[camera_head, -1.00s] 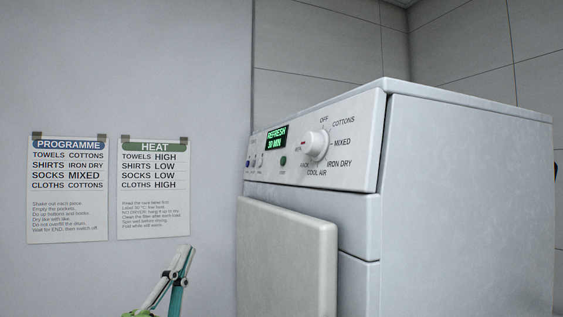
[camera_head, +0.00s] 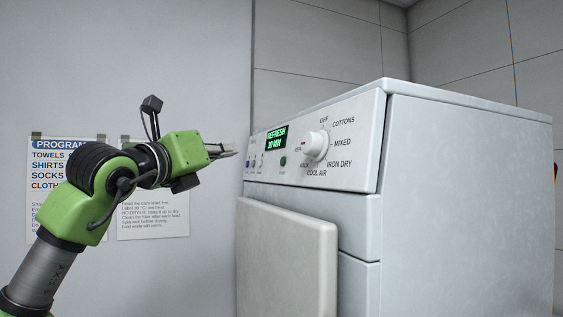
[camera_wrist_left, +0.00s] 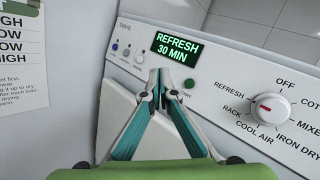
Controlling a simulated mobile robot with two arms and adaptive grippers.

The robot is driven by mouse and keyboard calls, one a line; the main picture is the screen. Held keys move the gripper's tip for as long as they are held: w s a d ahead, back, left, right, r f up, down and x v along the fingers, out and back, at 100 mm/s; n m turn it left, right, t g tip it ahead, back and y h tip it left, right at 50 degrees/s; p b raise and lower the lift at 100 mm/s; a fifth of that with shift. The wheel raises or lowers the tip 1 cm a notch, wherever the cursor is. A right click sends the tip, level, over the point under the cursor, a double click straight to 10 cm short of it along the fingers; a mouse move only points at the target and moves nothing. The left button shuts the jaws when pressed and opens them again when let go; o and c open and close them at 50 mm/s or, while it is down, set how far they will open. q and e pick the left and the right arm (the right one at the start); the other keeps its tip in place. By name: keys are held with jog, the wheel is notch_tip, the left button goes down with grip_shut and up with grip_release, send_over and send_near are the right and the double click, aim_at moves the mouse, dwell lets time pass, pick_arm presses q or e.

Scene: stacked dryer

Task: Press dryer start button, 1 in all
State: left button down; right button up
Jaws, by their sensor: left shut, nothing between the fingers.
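The white dryer (camera_head: 310,180) fills the right of the head view. Its panel has a green start button (camera_head: 283,161) below the lit display (camera_head: 276,138) reading REFRESH 30 MIN. In the left wrist view the green start button (camera_wrist_left: 190,84) is just right of my fingertips, under the display (camera_wrist_left: 170,49). My left gripper (camera_head: 232,152) is shut and empty, left of the panel's left end in the head view, its tips pointing right. In the left wrist view the closed fingertips (camera_wrist_left: 160,80) overlap the panel's lower part; contact cannot be told. My right gripper is not in view.
A programme dial (camera_head: 316,146) sits right of the start button. Small buttons (camera_head: 253,161) line the panel's left end. A pale door (camera_head: 285,255) projects below the panel. Two paper charts (camera_head: 153,222) hang on the wall behind my left arm.

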aim_at(283, 161)
pick_arm(q)
jog(key=shift+w+a, duration=0.15)
jog(key=shift+a, duration=0.05)
jog(key=shift+d, duration=0.1)
jog(key=w+d+f+p, duration=0.1)
jog(key=w+d, duration=0.1)
jog(key=d, duration=0.6)
jog(key=shift+w+d+f, duration=0.15)
jog(key=shift+w+f, duration=0.05)
jog(key=shift+w, duration=0.1)
jog(key=shift+d, duration=0.1)
dwell(1.3)
jog(key=shift+w+d+f, duration=0.1)
jog(key=shift+d, duration=0.15)
